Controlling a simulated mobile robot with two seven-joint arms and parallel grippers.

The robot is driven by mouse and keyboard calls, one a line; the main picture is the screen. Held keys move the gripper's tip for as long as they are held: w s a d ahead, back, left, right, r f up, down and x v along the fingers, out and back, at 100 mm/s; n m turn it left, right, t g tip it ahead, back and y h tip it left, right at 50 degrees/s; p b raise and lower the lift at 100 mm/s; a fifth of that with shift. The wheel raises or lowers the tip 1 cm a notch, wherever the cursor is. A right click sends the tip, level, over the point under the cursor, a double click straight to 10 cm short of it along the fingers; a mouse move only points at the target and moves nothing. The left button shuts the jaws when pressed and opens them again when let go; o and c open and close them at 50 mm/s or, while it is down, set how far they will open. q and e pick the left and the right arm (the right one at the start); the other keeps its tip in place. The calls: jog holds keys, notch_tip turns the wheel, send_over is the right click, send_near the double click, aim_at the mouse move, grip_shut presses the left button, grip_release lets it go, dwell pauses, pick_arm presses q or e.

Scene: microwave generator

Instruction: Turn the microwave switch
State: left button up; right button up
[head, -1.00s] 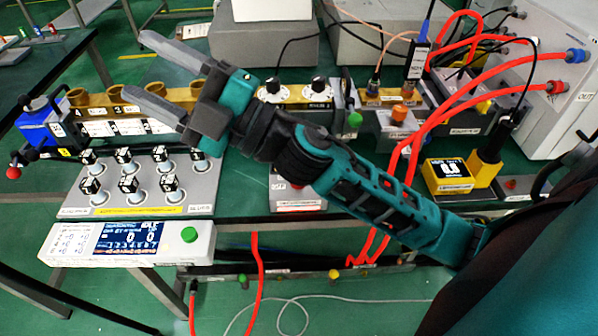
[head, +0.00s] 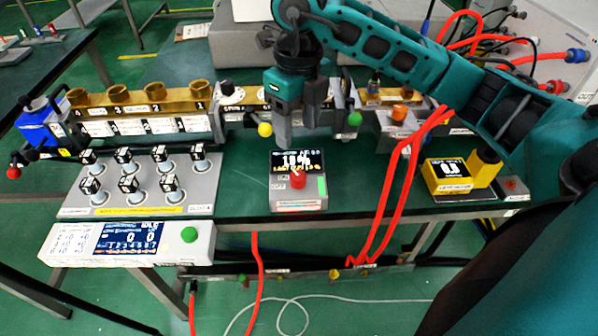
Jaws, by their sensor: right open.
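A small grey control box (head: 310,203) stands on the green bench in the middle of the view. It has a lit display (head: 290,159) and a red knob (head: 298,180) with a white mark on its front. The box appears to be the microwave switch unit. My right gripper (head: 296,133) points down just behind and above the box's display, apart from the red knob. It is open and empty; one finger shows clearly, and the other is less distinct. My left gripper is not in view.
A brass multi-port waveguide (head: 140,108) runs along the bench behind. Red cables (head: 400,170) hang over the bench right of the box. A yellow meter (head: 447,176) stands further right.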

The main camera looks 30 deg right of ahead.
aim_at(299, 176)
notch_tip(299, 176, down, 13)
jog(key=shift+d+r+b, duration=0.15)
jog(key=shift+b, duration=0.2)
jog(key=c, duration=1)
